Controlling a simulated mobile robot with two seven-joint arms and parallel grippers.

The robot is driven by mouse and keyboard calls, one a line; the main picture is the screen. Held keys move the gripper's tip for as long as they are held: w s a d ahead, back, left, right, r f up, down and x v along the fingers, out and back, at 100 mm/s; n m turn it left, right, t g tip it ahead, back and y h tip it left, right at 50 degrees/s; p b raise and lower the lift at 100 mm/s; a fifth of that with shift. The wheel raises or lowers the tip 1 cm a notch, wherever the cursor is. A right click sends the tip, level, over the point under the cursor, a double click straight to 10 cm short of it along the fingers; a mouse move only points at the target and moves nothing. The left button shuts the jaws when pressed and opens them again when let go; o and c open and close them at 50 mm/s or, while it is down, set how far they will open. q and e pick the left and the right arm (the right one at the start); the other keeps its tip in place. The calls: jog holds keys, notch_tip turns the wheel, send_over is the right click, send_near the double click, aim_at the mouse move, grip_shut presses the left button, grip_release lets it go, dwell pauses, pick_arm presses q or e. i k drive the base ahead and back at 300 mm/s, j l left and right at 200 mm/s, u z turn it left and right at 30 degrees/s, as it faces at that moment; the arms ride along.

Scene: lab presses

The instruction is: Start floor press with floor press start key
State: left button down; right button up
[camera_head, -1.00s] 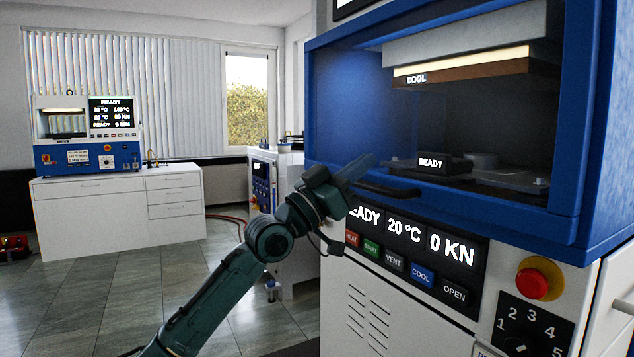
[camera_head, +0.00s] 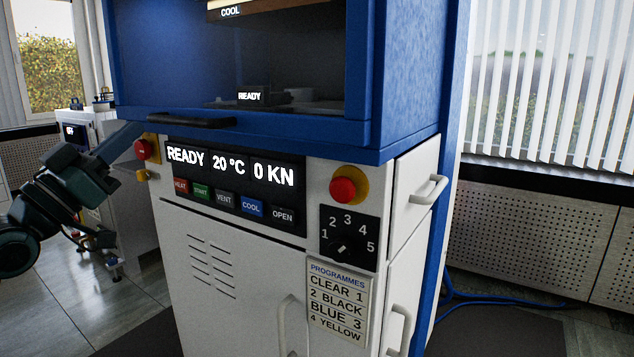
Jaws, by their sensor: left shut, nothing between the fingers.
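The floor press (camera_head: 225,300) is a large white and blue machine in the middle of the head view. Its display (camera_head: 232,165) reads READY, 20 °C and 0 KN. Below the display is a row of keys, and the green floor press start key (camera_head: 201,191), marked START, is second from the left. My left gripper (camera_head: 132,133) is at the left edge of the press, shut and empty. It points up and right, left of the start key and apart from it in the picture. My right gripper is not in view.
A red emergency stop (camera_head: 344,189) and a programme dial (camera_head: 347,238) sit right of the keys. A black handle (camera_head: 192,121) sticks out above the display. Another white machine (camera_head: 120,215) stands behind my left arm. A blue hose (camera_head: 500,300) lies on the floor at right.

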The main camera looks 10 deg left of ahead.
aim_at(201, 190)
jog(key=k+j, duration=0.3)
jog(key=k, duration=0.15)
jog(key=k+j, duration=0.25)
jog(key=k, duration=0.2)
